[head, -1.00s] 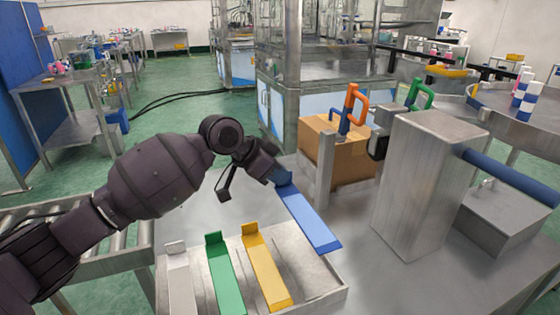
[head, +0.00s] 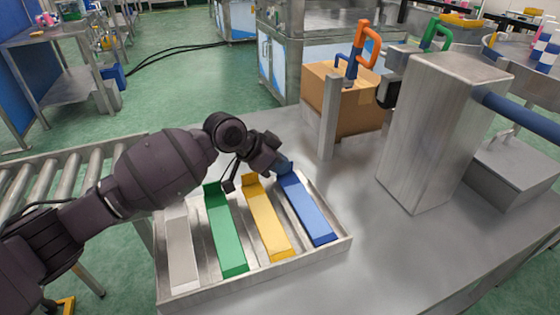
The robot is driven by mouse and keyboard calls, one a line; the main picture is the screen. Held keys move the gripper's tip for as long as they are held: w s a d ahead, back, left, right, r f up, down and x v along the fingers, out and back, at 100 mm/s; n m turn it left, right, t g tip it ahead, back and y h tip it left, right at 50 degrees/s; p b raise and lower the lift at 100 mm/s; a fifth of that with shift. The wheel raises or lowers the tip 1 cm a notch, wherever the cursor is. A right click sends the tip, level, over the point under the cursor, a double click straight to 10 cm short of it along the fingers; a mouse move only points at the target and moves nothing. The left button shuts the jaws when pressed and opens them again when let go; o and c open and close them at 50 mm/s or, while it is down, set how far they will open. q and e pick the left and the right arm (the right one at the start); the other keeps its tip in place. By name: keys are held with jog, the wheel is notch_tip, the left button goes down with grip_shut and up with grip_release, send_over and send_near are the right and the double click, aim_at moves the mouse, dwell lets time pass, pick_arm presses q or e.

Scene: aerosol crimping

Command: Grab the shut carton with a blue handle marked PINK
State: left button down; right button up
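A brown cardboard carton (head: 357,112) stands on the steel bench at the back, behind a short metal post; its top looks shut. A blue piece (head: 351,68) with an orange loop handle (head: 367,45) shows above it; I cannot tell whether they are attached to the carton. No PINK marking is legible. My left gripper (head: 277,164) is at the raised far end of a blue strip (head: 308,210), which lies in the right slot of a metal tray (head: 345,247). The fingertips are partly hidden, but it appears shut on that end, well apart from the carton. My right gripper is not in view.
Yellow (head: 266,220), green (head: 226,232) and grey (head: 181,250) strips lie in the tray's other slots. A tall metal block (head: 440,135) stands right of the carton. A green handle (head: 437,36) shows behind it. Bench between tray and block is clear.

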pick_arm(q)
jog(key=shift+f, duration=0.1)
jog(key=c, duration=1.8)
grip_release()
jog(key=shift+f, duration=0.1)
jog(key=o, duration=0.5)
